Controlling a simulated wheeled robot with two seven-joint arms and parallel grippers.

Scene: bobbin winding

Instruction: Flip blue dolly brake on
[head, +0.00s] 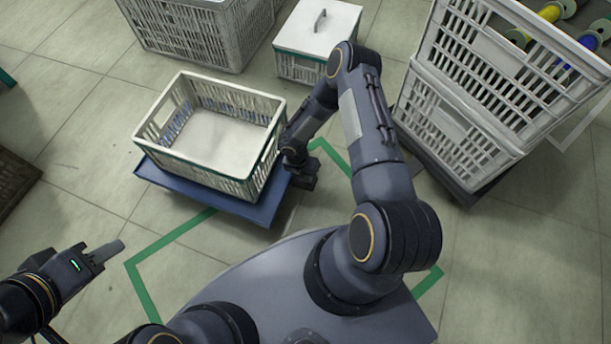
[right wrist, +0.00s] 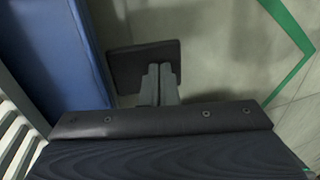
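The blue dolly (head: 262,210) stands on the floor left of centre in the head view and carries a pale open crate (head: 254,187). Its blue side also shows at the left of the right wrist view (right wrist: 62,50). A dark flat pedal (right wrist: 128,68) sticks out beside that side, over the floor. My right gripper (right wrist: 159,72) points down at the pedal; its two grey fingers are together with nothing seen between them. Their tips overlap the pedal, but I cannot tell whether they touch. My left gripper (head: 112,250) is over the floor at lower left, its finger gap hidden.
Stacked white crates (head: 455,125) stand on a dark base at right, with coloured spools in the top one. A lidded white box (head: 318,28) and a grey crate (head: 195,32) stand behind the dolly. Green tape (head: 170,236) marks the floor. The floor at left is largely clear.

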